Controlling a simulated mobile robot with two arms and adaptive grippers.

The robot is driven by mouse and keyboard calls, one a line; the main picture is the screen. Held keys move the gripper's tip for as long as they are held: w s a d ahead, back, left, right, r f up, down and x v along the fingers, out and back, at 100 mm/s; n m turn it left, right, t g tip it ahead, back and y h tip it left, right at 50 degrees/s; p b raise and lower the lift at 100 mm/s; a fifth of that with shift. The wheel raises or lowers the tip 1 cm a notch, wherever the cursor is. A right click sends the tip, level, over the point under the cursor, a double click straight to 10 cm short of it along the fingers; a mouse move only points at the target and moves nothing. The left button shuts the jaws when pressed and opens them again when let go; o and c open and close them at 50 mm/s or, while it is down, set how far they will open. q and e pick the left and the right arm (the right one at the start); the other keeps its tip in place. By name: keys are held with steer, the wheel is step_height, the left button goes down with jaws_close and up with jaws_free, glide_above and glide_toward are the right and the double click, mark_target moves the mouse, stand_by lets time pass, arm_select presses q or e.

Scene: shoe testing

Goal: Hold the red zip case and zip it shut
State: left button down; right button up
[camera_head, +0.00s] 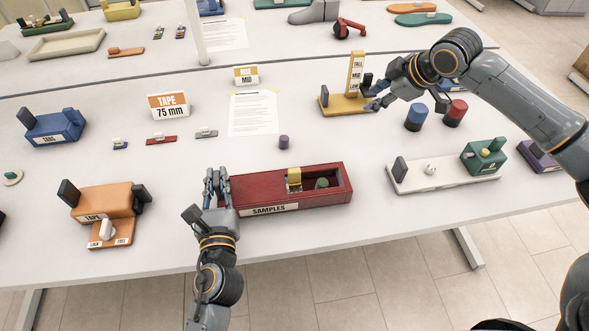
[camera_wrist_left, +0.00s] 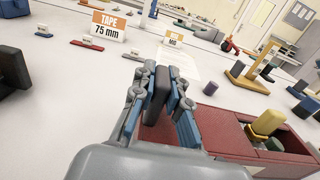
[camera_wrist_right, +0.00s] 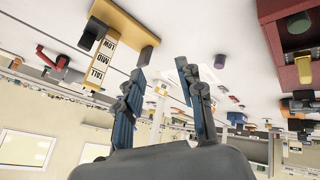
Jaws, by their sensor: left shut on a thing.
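The red case (camera_head: 328,194), labelled SAMPLES, sits near the table's front edge, open on top at its right part. A yellow block (camera_head: 294,179) and a green round piece (camera_head: 321,183) show in the opening. My left gripper (camera_head: 215,178) is at the case's left end. In the left wrist view its fingers (camera_wrist_left: 160,82) are shut on a dark upright tab (camera_wrist_left: 157,100) at that end. My right gripper (camera_head: 376,98) is up beside the yellow stand, away from the case. In the right wrist view its fingers (camera_wrist_right: 161,72) are apart, with nothing between them.
The yellow stand (camera_head: 340,106) has a post marked TALL and MID. Blue (camera_head: 415,118) and red (camera_head: 455,113) cylinders stand beside it. A white tray (camera_head: 410,184) lies right of the case, an orange TAPE unit (camera_head: 105,200) to its left. A small purple cylinder (camera_head: 284,142) stands behind the case.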

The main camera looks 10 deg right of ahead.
steer(key=s+a+n+g+y, duration=0.1)
steer(key=s+a+n+g, duration=0.3)
steer(key=a, duration=0.6)
steer(key=n+g, duration=0.1)
steer(key=g, duration=0.2)
glide_toward(295, 170)
steer(key=x, duration=1)
steer(key=shift+a+f, duration=0.1)
steer(key=shift+f, duration=0.2)
jaws_close()
